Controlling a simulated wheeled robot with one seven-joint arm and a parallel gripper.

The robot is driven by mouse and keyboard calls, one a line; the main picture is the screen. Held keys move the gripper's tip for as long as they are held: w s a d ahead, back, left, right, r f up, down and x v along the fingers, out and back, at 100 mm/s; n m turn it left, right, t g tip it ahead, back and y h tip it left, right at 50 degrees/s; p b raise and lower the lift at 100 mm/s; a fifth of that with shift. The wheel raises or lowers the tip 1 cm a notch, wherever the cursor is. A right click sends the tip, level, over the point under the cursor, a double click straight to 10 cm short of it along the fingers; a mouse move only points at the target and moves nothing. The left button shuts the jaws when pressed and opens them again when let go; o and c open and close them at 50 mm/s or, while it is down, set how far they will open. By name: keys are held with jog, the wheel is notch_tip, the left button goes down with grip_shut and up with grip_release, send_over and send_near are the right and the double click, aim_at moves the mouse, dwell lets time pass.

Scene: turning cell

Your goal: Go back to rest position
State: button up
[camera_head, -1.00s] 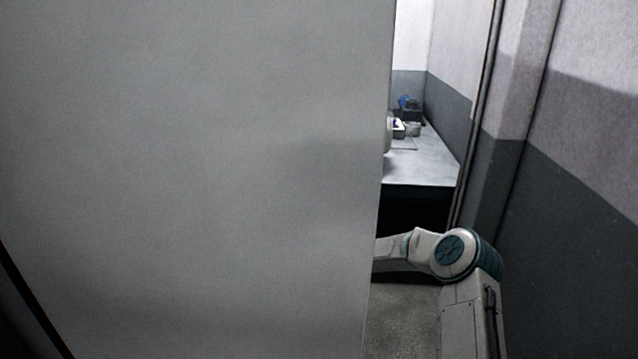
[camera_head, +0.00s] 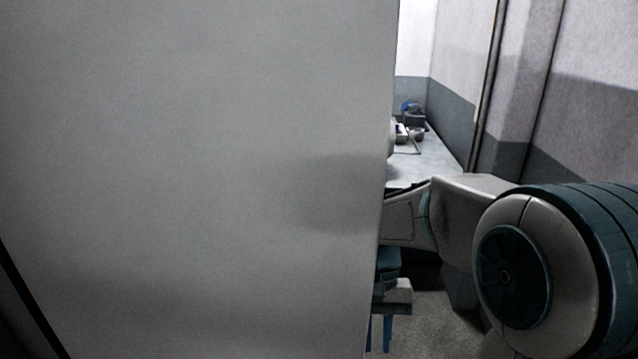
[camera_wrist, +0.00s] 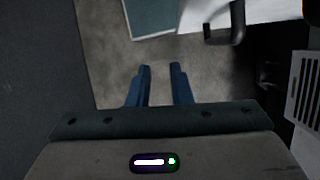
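My gripper (camera_wrist: 160,72) shows in the wrist view with its two blue fingers a little apart and nothing between them. Below the fingertips is bare grey floor. In the head view my arm reaches from the right edge toward the large grey panel.
The grey panel (camera_head: 190,180) fills the left and middle of the head view. Behind it a table (camera_head: 425,165) carries a dark and blue device (camera_head: 413,112). A wall (camera_head: 590,90) stands close on the right. Floor (camera_head: 425,330) shows below my arm.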

jog(key=s+d+r+n+t+b, duration=0.1)
jog(key=s+d+r+t+b, duration=0.1)
jog(key=s+d+t, duration=0.3)
jog(key=s+r+t, duration=0.1)
jog(key=s+t, duration=0.2)
jog(key=shift+s+n, duration=0.3)
jog(key=shift+s, duration=0.1)
